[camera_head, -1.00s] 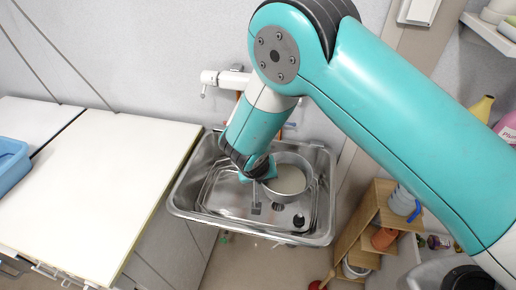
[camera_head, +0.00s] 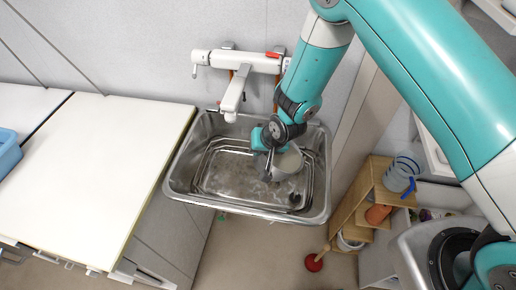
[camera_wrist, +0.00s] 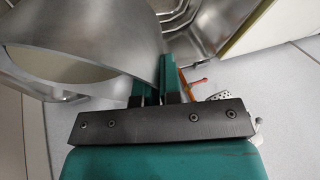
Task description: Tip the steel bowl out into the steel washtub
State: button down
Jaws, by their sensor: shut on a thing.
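The steel washtub (camera_head: 177,170) is a rectangular metal basin below the wall tap; its inner corner also shows at the top of the wrist view (camera_wrist: 185,22). The steel bowl (camera_head: 290,165) is over the right part of the basin and looks tilted. In the wrist view the bowl (camera_wrist: 100,30) fills the upper left, its curved outer wall and a pale opening showing. My gripper (camera_head: 268,150) is at the bowl's left side, its fingers (camera_wrist: 160,85) shut on the bowl's edge. I cannot tell what is inside the bowl.
A white tap (camera_head: 233,95) reaches out over the back of the basin, close to my gripper's left. A white counter (camera_head: 95,170) is to the left. A wooden shelf (camera_head: 365,205) with containers stands to the right, with a red plunger (camera_head: 314,262) on the floor.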

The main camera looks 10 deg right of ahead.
jog(key=shift+w+d+r+y+b, duration=0.1)
jog(key=shift+d+r+y+b, duration=0.3)
jog(key=shift+d+y, duration=0.45)
jog(key=d+r+m+y+b, duration=0.2)
jog(key=d+r+y+b, duration=0.2)
jog(key=d+y+b, duration=0.3)
jog(key=shift+r+t, duration=0.2)
jog(key=shift+t, duration=0.2)
dwell(1.3)
jog(key=shift+d, duration=0.1)
dwell(1.1)
